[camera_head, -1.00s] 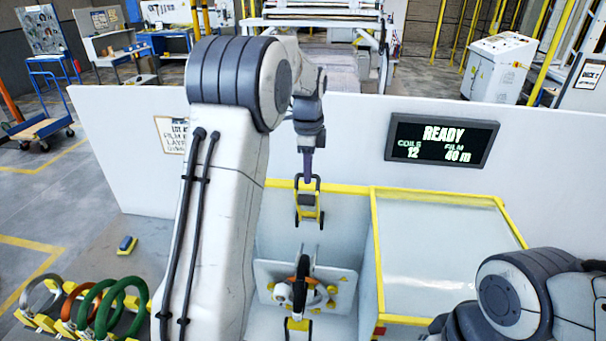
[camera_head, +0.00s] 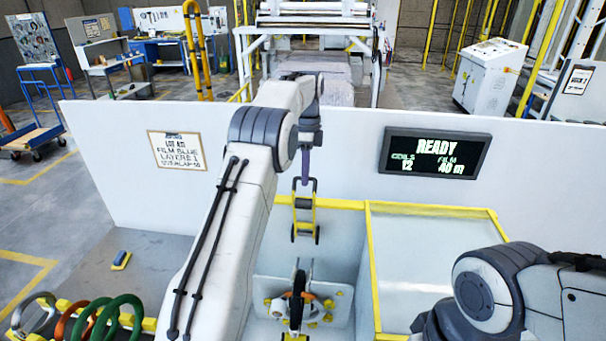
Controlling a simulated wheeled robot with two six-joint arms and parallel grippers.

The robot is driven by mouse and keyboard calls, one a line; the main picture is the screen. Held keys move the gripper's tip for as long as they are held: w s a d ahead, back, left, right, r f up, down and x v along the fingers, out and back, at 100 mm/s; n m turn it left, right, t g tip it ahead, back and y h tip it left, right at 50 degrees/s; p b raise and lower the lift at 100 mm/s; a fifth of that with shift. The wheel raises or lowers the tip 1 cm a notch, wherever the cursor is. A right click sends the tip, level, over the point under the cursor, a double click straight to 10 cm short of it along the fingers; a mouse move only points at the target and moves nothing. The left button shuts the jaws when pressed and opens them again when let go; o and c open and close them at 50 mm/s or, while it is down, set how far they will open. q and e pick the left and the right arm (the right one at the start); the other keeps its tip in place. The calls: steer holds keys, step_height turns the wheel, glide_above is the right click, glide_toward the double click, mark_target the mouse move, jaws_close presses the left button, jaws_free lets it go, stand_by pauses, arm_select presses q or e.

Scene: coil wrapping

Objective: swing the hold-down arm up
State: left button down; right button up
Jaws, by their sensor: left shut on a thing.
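The hold-down arm (camera_head: 304,217), a yellow frame with black ends, stands upright at the back of the wrapping bay in the head view. My left gripper (camera_head: 304,182) reaches down from above and is shut on the dark bar at its top. The fingertips are small and partly hidden there. Below stands a dark ring with an orange part (camera_head: 298,296), in front of a pale plate with yellow pegs. My right arm shows at the lower right; its gripper is not in view.
A white wall with a READY display (camera_head: 439,149) and a paper sign (camera_head: 177,150) stands behind the bay. A yellow-edged clear cover (camera_head: 430,255) is to the right. Several coils (camera_head: 122,315) stand on a rack at the lower left, near a small blue-and-yellow block (camera_head: 121,260).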

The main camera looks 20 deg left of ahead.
arm_select(q)
steer(key=shift+f, duration=0.35)
steer(key=c, duration=0.9)
jaws_free()
steer(key=shift+r, duration=0.15)
steer(key=shift+w, duration=0.1)
steer(key=shift+r, duration=0.45)
steer(key=r, duration=0.1)
steer(key=d+r+b, duration=0.1)
steer(key=r, duration=0.1)
steer(key=shift+r, duration=0.2)
steer(key=s+d+r, duration=0.1)
steer(key=d+r, duration=0.1)
steer(key=d, duration=0.1)
steer(key=d+r, duration=0.2)
steer(key=d, duration=0.2)
steer(key=s+d+r+b, duration=0.1)
steer(key=d+r, duration=0.1)
steer(key=d, duration=0.1)
steer(key=shift+s+d+r, duration=0.2)
steer(key=shift+s+r, duration=0.1)
steer(key=shift+r, duration=0.05)
